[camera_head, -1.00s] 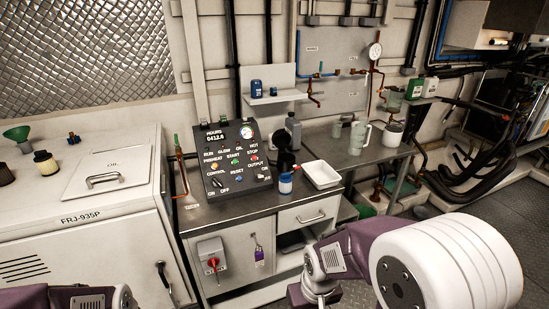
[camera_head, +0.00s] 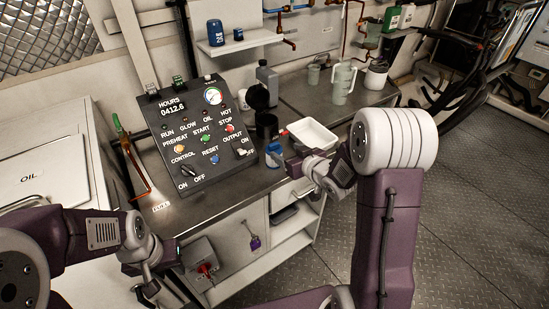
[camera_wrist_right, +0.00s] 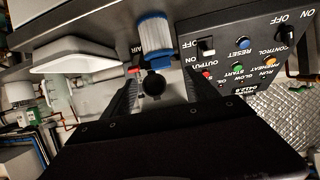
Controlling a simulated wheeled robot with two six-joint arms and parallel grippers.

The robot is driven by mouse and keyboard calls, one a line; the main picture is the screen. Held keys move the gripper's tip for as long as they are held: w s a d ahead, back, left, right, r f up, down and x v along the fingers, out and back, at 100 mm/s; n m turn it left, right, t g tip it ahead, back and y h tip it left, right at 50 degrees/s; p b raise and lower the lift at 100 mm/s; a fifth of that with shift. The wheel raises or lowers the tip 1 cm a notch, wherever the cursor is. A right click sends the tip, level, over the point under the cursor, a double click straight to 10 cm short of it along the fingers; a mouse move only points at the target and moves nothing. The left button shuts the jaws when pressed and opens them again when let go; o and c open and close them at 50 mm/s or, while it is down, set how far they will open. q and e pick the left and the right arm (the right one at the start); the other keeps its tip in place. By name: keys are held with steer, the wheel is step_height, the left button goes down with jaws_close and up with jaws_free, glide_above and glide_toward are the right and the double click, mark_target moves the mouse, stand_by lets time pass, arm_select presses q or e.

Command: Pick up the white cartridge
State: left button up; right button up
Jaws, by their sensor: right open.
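A small upright blue-and-white cylinder (camera_head: 274,156) stands on the grey counter, left of the white tray; it is the nearest match to the white cartridge. In the right wrist view its ribbed blue band and white part (camera_wrist_right: 155,30) show at the top middle, beyond the fingertips. My right gripper (camera_head: 298,166) is close to it on the right in the head view. Its two dark fingers are apart in the right wrist view (camera_wrist_right: 157,95), with nothing clearly held between them. My left gripper (camera_head: 150,287) is low at the left, by the counter front; its fingers are unclear.
A black control panel (camera_head: 201,137) stands behind and left of the cylinder. A black cup (camera_head: 266,127) is close behind it. The white tray (camera_head: 313,133) lies to its right. A grey bottle (camera_head: 266,82) stands further back. The front left of the counter is clear.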

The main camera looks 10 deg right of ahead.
mark_target(275, 146)
steer(key=x, duration=0.9)
steer(key=shift+w+a+f+p, duration=0.15)
steer(key=shift+p, duration=0.2)
steer(key=c, duration=0.6)
jaws_close()
